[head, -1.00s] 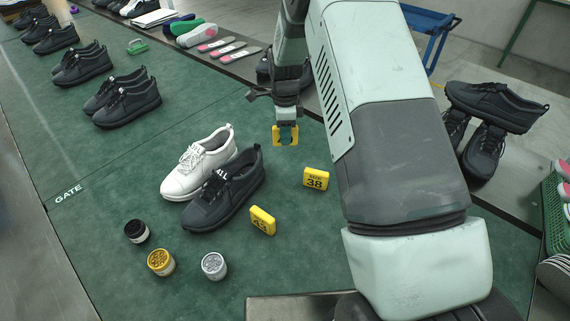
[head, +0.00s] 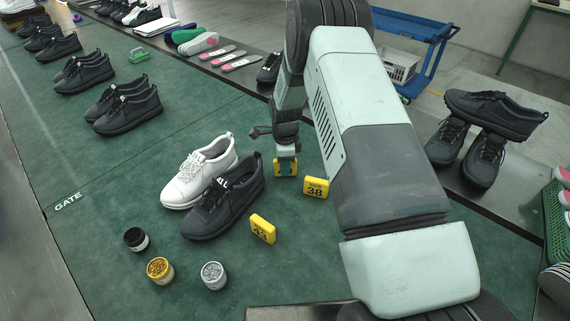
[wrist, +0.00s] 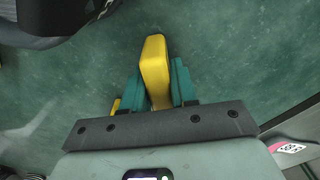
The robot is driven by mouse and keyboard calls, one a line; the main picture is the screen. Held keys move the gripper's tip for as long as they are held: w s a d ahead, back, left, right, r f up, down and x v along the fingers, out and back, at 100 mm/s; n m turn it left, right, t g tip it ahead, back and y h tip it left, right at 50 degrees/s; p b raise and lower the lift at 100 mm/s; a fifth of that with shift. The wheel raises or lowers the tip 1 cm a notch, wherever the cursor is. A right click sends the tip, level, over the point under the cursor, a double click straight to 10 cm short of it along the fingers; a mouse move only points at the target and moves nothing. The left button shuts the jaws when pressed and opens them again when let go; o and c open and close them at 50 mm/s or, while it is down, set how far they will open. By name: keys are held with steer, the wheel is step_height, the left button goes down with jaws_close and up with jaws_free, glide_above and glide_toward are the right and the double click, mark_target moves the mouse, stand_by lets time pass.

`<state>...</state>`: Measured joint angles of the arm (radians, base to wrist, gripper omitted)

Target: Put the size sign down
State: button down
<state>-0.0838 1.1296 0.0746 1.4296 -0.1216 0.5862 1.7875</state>
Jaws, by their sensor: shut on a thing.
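My gripper (head: 285,172) is shut on a yellow size sign (wrist: 155,70), which shows between the teal fingers in the wrist view. In the head view this held sign is at or just above the green mat, mostly hidden by the fingers; I cannot tell whether it touches. A yellow sign reading size 38 (head: 315,187) stands just right of my gripper. Another yellow sign (head: 262,229), reading 43 or similar, stands nearer the camera. A white shoe (head: 200,178) and a dark shoe (head: 222,208) stand side by side to the left of my gripper.
Black (head: 136,239), gold (head: 160,271) and silver (head: 214,275) jars stand at the front left. Dark shoe pairs line the mat (head: 90,190) at the upper left. Stacked dark shoes (head: 485,130) stand at right. The mat's left middle is clear.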

steer(key=c, duration=0.9)
jaws_free()
steer(key=shift+f, duration=0.1)
step_height(320, 180, up, 12)
steer(key=shift+f, duration=0.1)
steer(key=s+d+r+n+t, duration=0.1)
steer(key=s+r+n, duration=0.25)
steer(key=r, duration=0.65)
steer(key=s+d+r+n+t, duration=0.1)
steer(key=s+d+r+n, duration=0.3)
steer(key=r, duration=0.7)
steer(key=s+r+n+t, duration=0.1)
steer(key=s+r+n, duration=0.2)
steer(key=s+r, duration=0.35)
steer(key=s+r+n+t, duration=0.1)
steer(key=s+r+n, duration=0.15)
steer(key=s, duration=0.65)
steer(key=s+n, duration=0.1)
steer(key=s, duration=0.3)
steer(key=s+d+n+t, duration=0.1)
steer(key=s+n, duration=0.1)
steer(key=s, duration=0.2)
steer(key=s+d+n, duration=0.1)
steer(key=s+n, duration=0.1)
steer(key=s, duration=0.2)
steer(key=shift+r+t, duration=0.3)
steer(key=shift+r, duration=0.1)
